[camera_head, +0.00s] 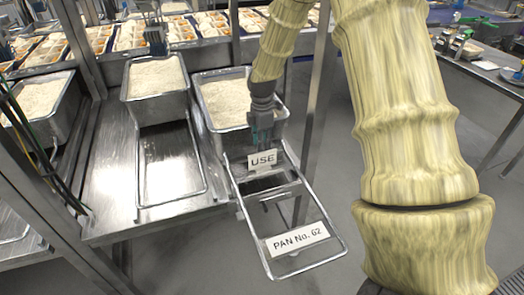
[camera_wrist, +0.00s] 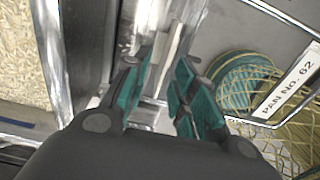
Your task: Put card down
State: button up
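My gripper (camera_head: 263,132) points down over the front of the middle-right rice pan. A small white card reading USE (camera_head: 263,160) stands just below its fingertips, facing the head camera. In the wrist view the teal-padded fingers (camera_wrist: 161,82) are partly apart, with bright metal showing through the gap. A pale strip shows beyond the fingertips; I cannot tell whether it is the card's edge. A second white card, PAN No. 62 (camera_head: 298,239), lies on the metal frame (camera_head: 338,240) in front of that pan. It also shows in the wrist view (camera_wrist: 289,88).
The rice pan (camera_head: 278,127) is right behind my gripper. Another rice pan (camera_head: 185,104) stands to its left, with an empty metal frame (camera_head: 203,177) before it. A steel upright (camera_head: 318,88) stands close on the right. Trays of food line the back.

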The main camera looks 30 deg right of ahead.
jog(key=shift+r, duration=1.4)
